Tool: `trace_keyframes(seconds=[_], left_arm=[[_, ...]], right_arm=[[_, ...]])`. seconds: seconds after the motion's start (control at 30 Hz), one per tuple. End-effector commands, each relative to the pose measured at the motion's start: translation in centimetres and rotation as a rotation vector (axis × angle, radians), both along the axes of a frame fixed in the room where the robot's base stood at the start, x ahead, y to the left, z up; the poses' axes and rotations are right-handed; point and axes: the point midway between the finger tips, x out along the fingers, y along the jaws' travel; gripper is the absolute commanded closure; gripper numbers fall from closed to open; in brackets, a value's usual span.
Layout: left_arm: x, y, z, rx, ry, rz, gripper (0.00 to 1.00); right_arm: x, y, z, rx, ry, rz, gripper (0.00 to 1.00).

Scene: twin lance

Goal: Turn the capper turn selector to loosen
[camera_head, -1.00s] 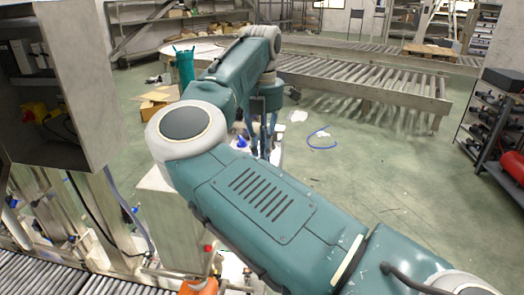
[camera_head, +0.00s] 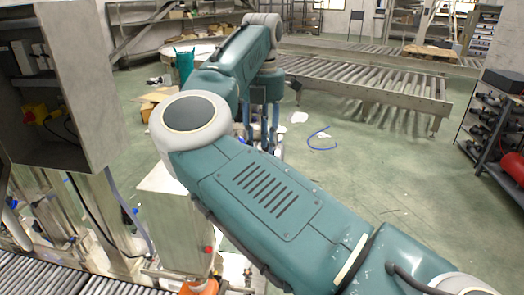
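An open grey metal cabinet (camera_head: 88,75) stands at the left, with a yellow switch box with a red part (camera_head: 36,113) and black cables inside. I cannot tell which part is the capper turn selector; no selector marking is readable. My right arm crosses the middle of the view. My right gripper (camera_head: 263,128) hangs down beyond my forearm, well to the right of the cabinet and apart from it. Its fingers are small and partly covered by my arm, so its opening is unclear. My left gripper is out of view.
A steel housing (camera_head: 172,222) with a red button (camera_head: 208,249) stands below the cabinet. A roller conveyor (camera_head: 40,280) runs along the lower left. Another conveyor (camera_head: 370,80) is at the back. A shelf rack (camera_head: 490,130) is at the right. Open green floor (camera_head: 400,165) lies between.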

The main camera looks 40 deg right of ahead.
Motion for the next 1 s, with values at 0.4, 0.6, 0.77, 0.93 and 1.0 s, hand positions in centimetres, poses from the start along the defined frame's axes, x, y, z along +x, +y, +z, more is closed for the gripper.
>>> trace_keyframes(seconds=[0.4,0.6,0.77,0.93,1.0], left_arm=[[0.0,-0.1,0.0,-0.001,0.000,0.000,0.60],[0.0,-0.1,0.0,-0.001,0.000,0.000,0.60],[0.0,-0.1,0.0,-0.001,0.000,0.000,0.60],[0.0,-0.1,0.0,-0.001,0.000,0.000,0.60],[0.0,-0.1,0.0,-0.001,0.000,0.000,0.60]], right_arm=[[0.1,0.0,8.2,-0.001,-0.003,0.002,0.66],[0.0,0.0,9.4,-0.001,-0.002,-0.001,0.66],[0.0,0.0,9.5,-0.001,-0.001,-0.001,0.66],[0.0,0.1,9.5,-0.001,-0.001,-0.001,0.66],[0.0,0.1,9.4,-0.001,-0.001,0.000,0.66]])
